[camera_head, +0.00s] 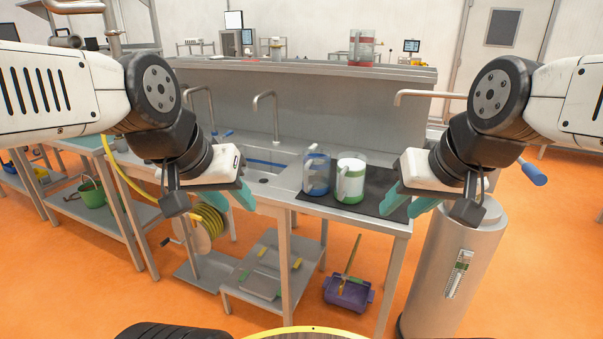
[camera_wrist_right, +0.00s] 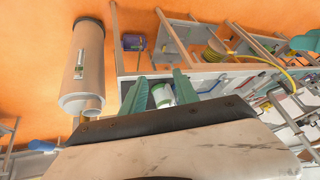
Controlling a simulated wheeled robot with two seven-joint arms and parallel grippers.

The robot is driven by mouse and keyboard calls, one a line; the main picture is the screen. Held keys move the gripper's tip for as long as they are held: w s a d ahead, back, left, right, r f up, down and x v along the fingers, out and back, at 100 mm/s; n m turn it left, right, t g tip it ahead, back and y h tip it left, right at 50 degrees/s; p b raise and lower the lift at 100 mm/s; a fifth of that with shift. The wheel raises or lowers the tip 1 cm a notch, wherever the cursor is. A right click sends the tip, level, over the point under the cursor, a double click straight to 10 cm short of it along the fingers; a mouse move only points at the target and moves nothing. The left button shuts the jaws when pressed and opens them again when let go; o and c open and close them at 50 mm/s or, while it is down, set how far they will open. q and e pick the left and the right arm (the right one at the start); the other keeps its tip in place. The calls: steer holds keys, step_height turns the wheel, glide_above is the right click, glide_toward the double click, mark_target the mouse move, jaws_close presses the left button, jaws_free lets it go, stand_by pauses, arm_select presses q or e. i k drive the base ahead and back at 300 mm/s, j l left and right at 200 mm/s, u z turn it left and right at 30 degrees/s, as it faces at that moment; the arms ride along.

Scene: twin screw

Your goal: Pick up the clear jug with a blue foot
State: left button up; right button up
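The clear jug with a blue foot (camera_head: 316,174) stands upright on the counter by the sink, with blue at its base and near its rim. A similar jug with a green foot and white contents (camera_head: 351,180) stands close to its right. My left gripper (camera_head: 232,198) is in front of the sink, left of the blue-footed jug and apart from it; its teal fingers look spread and empty. My right gripper (camera_head: 404,199) is right of both jugs. In the right wrist view its fingers (camera_wrist_right: 160,88) are spread, with the green-footed jug (camera_wrist_right: 162,97) showing beyond them, not held.
A dark mat (camera_head: 382,187) lies under and beside the jugs. A sink (camera_head: 262,168) and taps are behind and left. A grey cylinder (camera_head: 455,265) stands right of the counter. A purple bin (camera_head: 348,293) is on the floor below.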

mark_target(315, 160)
steer(key=i+u, duration=0.2)
steer(key=u, duration=0.3)
steer(key=i+u, duration=0.2)
steer(key=u, duration=0.3)
